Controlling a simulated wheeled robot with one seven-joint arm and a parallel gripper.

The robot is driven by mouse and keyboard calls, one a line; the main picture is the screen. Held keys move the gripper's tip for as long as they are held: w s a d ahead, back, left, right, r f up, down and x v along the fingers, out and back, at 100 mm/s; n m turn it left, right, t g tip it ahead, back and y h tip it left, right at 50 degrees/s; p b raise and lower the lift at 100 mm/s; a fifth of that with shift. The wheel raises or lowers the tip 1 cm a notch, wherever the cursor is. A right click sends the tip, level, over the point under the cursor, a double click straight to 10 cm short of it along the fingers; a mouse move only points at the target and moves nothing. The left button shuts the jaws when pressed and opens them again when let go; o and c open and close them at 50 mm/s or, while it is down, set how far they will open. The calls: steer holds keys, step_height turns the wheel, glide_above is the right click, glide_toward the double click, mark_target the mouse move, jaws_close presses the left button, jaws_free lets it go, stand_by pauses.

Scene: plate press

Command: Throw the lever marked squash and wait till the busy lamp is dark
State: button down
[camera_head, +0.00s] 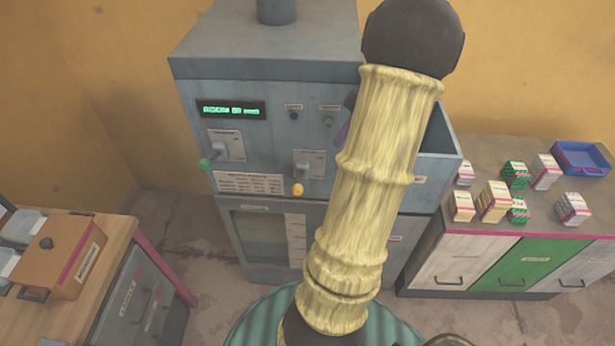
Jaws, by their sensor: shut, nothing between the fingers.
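The grey press (275,145) stands against the back wall. Its front has a green-knobbed lever (205,164) on the left and an orange-knobbed lever (298,189) to the right, each on a pale plate. Their markings are too small to read, so I cannot tell which says squash. Two small lamps sit above: a dark blue one (294,115) and a green one (328,122). I cannot read which is busy. A display (231,109) shows green text. My arm crosses the press's right side. My gripper's fingers are not visible; the arm may hide them.
A wooden bench (35,315) with a brown box (62,262) stands at left. At right, a low cabinet (475,262) holds several small cartons and a blue tray (581,158). A grey open bin (440,165) adjoins the press. Floor shows between bench and press.

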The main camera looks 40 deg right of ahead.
mark_target(301, 186)
steer(key=p+x, duration=0.4)
steer(key=x, duration=0.9)
steer(key=shift+a+p, duration=0.1)
steer(key=shift+p, duration=0.3)
steer(key=shift+w+a+f, duration=0.1)
steer(key=shift+a+f, duration=0.05)
steer(key=shift+f, duration=0.3)
steer(key=shift+f, duration=0.1)
